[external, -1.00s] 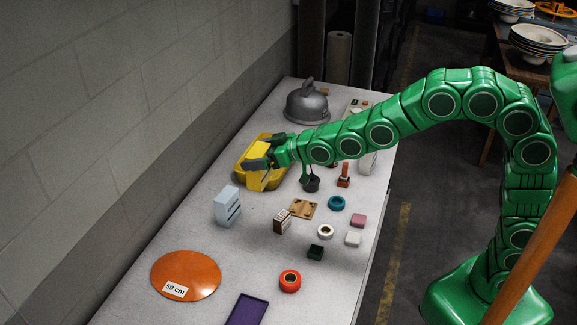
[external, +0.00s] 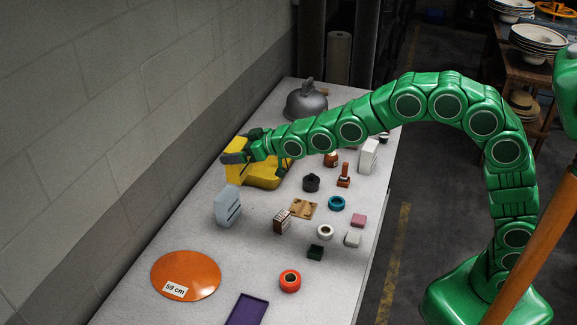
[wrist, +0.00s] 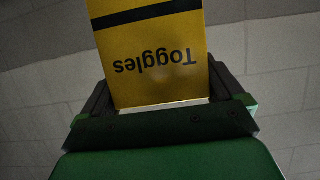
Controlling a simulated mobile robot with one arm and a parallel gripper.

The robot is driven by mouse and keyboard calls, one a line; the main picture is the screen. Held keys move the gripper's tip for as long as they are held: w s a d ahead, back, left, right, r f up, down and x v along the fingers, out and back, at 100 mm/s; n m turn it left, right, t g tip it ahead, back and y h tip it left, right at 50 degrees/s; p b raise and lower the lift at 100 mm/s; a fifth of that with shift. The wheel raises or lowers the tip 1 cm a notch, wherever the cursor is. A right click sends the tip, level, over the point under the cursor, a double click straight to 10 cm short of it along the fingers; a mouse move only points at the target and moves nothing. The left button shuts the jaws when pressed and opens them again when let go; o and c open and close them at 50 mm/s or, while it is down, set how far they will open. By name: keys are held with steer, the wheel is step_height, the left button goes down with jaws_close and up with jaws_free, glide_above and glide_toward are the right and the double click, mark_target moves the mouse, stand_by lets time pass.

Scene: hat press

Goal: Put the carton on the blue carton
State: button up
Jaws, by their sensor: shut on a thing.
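My gripper (external: 240,157) is shut on a yellow carton (external: 233,174) and holds it near the wall-side edge of the table. In the wrist view the carton (wrist: 155,60) fills the space between the fingers and shows a black band and the word "Toggles", upside down. The pale blue carton (external: 227,207) stands upright on the table, below the held carton in the picture, with dark marks on its side. The held carton is apart from it, up and slightly right in the picture.
A yellow tray (external: 268,182) lies just right of the held carton. A grey dome (external: 306,103) is at the far end. A brown-and-white box (external: 282,222), a wooden board (external: 303,208) and several small items stand right of the blue carton. An orange disc (external: 186,275) lies nearer.

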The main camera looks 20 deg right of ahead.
mark_target(246, 166)
steer(key=shift+w+a+f, duration=0.65)
steer(key=shift+w+f, duration=0.1)
steer(key=shift+f, duration=0.8)
steer(key=shift+w+a+f, duration=0.65)
steer(key=shift+w+f, duration=0.05)
steer(key=shift+f, duration=0.9)
steer(key=shift+w+a+f, duration=0.65)
steer(key=shift+w+f, duration=0.1)
steer(key=shift+f, duration=0.8)
steer(key=shift+f, duration=0.1)
steer(key=o, duration=0.7)
steer(key=shift+o, duration=0.3)
steer(key=shift+d, duration=0.1)
steer(key=shift+r+v, duration=0.2)
steer(key=shift+v, duration=5.05)
steer(key=shift+s+d+r, duration=0.15)
steer(key=shift+s+d, duration=0.3)
steer(key=shift+s, duration=0.05)
